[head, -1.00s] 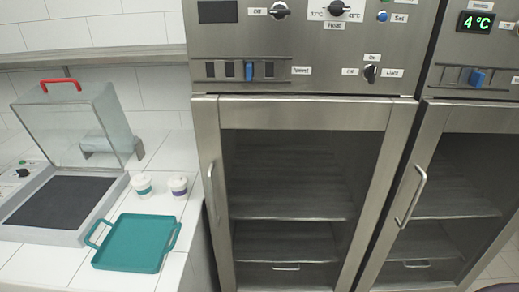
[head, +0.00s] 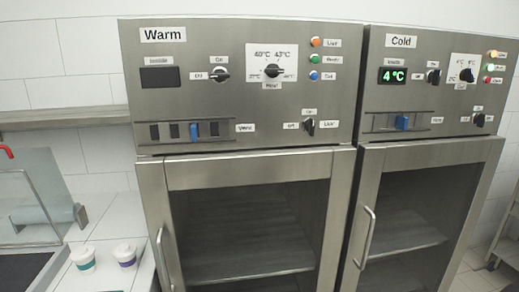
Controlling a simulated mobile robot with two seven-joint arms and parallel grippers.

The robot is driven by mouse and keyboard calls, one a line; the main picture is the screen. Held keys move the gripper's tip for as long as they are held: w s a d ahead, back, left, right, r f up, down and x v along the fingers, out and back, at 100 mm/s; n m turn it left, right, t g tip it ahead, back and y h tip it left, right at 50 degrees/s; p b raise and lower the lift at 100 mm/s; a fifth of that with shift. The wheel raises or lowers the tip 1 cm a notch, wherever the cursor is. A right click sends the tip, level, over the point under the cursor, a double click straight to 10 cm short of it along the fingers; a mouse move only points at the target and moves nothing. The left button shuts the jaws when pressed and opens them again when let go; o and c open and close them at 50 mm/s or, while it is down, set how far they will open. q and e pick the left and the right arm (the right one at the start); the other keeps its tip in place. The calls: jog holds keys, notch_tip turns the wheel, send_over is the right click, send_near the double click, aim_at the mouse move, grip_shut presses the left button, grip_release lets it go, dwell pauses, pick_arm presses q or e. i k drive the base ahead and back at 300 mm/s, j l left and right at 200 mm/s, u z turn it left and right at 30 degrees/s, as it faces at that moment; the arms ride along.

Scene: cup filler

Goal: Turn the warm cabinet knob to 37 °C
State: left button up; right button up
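The warm cabinet (head: 245,32) stands at the centre, with a "Warm" label at its top left. Its temperature knob (head: 272,70) is black and sits on a white dial plate near the panel's middle. The plate reads 40 °C and 43 °C along the top; the lower marks are too small to read surely. I cannot tell exactly which mark the knob points at. The warm display (head: 159,77) is dark. A black on/off knob (head: 220,74) sits left of the dial. Neither of my grippers shows in the head view.
The cold cabinet (head: 440,45) stands to the right, its display (head: 393,75) reading 4 °C. Orange, green and blue buttons (head: 315,59) sit right of the warm dial. Two lidded cups (head: 126,256) stand on the counter at left, beside a clear-lidded device (head: 30,200). Both cabinet doors are shut.

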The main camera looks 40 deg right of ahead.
aim_at(272, 70)
jog(key=z, duration=1.35)
